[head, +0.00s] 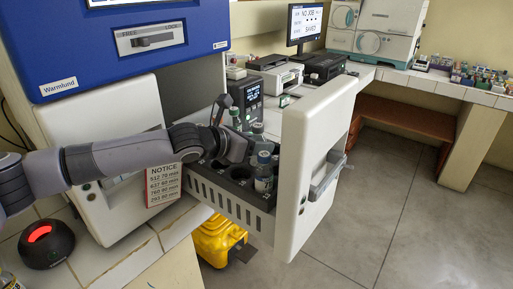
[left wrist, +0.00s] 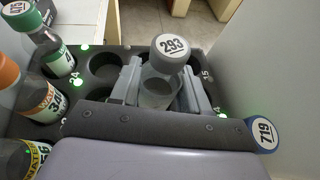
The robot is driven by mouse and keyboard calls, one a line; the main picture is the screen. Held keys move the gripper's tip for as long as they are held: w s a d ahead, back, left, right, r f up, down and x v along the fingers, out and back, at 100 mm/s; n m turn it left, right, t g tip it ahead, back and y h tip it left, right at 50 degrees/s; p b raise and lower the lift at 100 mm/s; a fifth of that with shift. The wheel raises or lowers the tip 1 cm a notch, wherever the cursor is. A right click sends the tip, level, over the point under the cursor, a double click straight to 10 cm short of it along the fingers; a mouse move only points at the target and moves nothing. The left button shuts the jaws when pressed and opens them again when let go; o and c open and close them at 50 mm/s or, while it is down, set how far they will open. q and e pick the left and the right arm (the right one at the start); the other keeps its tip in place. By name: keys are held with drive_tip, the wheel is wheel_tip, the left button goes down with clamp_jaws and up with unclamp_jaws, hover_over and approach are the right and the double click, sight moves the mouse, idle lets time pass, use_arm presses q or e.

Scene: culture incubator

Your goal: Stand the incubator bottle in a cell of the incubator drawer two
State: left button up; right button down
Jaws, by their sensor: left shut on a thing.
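My left gripper (left wrist: 165,88) is shut on a clear bottle with a grey cap marked 293 (left wrist: 172,46) in the left wrist view. The bottle is upright or nearly so, among the round cells of the dark rack in the open incubator drawer (left wrist: 98,60). Its base is hidden, so I cannot tell whether it rests in a cell. In the head view my left gripper (head: 236,145) is over the drawer (head: 232,203), behind its white front panel (head: 305,165). My right gripper is not in view.
Other bottles stand in the drawer: a green-capped one (left wrist: 38,38), an orange-capped one (left wrist: 35,95), a yellow-labelled one (left wrist: 22,158) and a blue-capped one marked 719 (left wrist: 262,134). Empty cells show near the held bottle. The notice (head: 163,184) is beside the drawer.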

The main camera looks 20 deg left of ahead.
use_arm(q)
drive_tip(key=shift+f, duration=0.65)
drive_tip(key=shift+f, duration=0.15)
drive_tip(key=o, duration=1.1)
drive_tip(key=shift+f, duration=0.1)
drive_tip(key=shift+c, duration=0.2)
drive_tip(key=shift+r, duration=0.2)
drive_tip(key=shift+s+a+r, duration=0.1)
drive_tip(key=shift+a, duration=0.05)
drive_tip(key=v, duration=1.1)
drive_tip(key=shift+s, duration=0.35)
drive_tip(key=shift+a, duration=0.1)
